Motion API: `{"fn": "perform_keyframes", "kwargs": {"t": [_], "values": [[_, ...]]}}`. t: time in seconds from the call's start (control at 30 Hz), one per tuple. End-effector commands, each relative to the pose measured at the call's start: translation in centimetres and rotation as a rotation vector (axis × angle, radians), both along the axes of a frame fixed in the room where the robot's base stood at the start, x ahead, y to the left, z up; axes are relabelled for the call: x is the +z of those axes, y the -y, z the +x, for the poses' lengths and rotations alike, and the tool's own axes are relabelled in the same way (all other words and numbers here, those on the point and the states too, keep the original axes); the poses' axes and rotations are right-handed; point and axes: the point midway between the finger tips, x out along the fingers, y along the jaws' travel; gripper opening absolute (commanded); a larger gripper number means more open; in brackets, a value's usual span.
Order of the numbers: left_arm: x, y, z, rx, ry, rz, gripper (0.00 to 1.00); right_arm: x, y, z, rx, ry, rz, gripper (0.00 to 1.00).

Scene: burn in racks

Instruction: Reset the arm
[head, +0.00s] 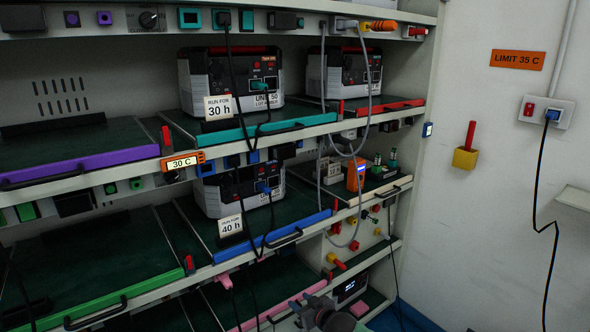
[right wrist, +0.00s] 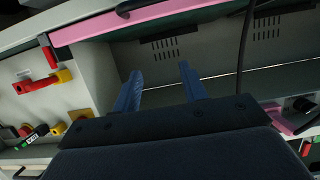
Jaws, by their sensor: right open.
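My right gripper (head: 322,312) shows at the bottom of the head view, low in front of the pink-edged bottom shelf. In the right wrist view its two blue fingers (right wrist: 160,78) are apart with nothing between them. They point toward the grey back of a rack bay below a pink-fronted tray (right wrist: 135,22). My left gripper is in neither view.
The rack holds units on a teal-edged tray (head: 265,133) and a blue-edged tray (head: 270,240). Dark cables hang in front of the shelves. Red and yellow handles (right wrist: 45,80) stick out left of my fingers. The white wall (head: 500,200) is at right.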

Motion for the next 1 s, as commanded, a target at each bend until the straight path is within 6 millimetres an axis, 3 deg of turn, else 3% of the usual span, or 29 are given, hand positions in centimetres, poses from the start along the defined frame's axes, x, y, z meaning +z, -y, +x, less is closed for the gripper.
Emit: {"fn": "perform_keyframes", "kwargs": {"t": [0.43, 0.63, 0.77, 1.0], "values": [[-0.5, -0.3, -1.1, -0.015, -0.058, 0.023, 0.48, -2.5, 1.7, -0.1, -0.026, -0.045, -0.197, 0.43], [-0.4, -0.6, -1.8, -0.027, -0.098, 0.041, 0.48, -2.7, 2.4, -0.9, -0.039, -0.08, -0.323, 0.43], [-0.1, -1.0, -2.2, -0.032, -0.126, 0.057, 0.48, -1.4, 3.0, -1.5, -0.054, -0.098, -0.406, 0.43], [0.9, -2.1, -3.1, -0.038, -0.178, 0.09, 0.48, 4.4, 4.1, -2.5, -0.098, -0.114, -0.531, 0.43]]}}
